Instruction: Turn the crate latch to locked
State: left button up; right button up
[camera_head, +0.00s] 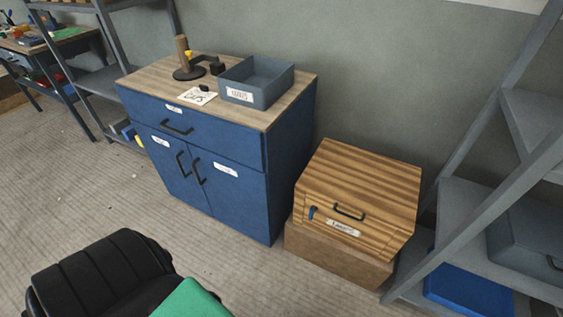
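A wooden crate (364,190) with a slatted, sloping lid stands on a brown base block (335,257) to the right of the blue cabinet. Its front has a dark handle (349,212), a white label (343,228) and a small blue latch (312,213) to the left of the handle. The latch looks roughly upright, but it is too small to tell whether it is locked. The lid looks closed. Neither of my grippers shows in this view.
A blue cabinet (227,146) with a wooden top carries a grey bin (256,82). A grey shelf rack (463,210) stands close to the crate's right. A black padded object (100,274) and a green item (192,301) are at the bottom left. Floor before the crate is clear.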

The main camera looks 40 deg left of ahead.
aim_at(313, 209)
jog(key=u, duration=0.75)
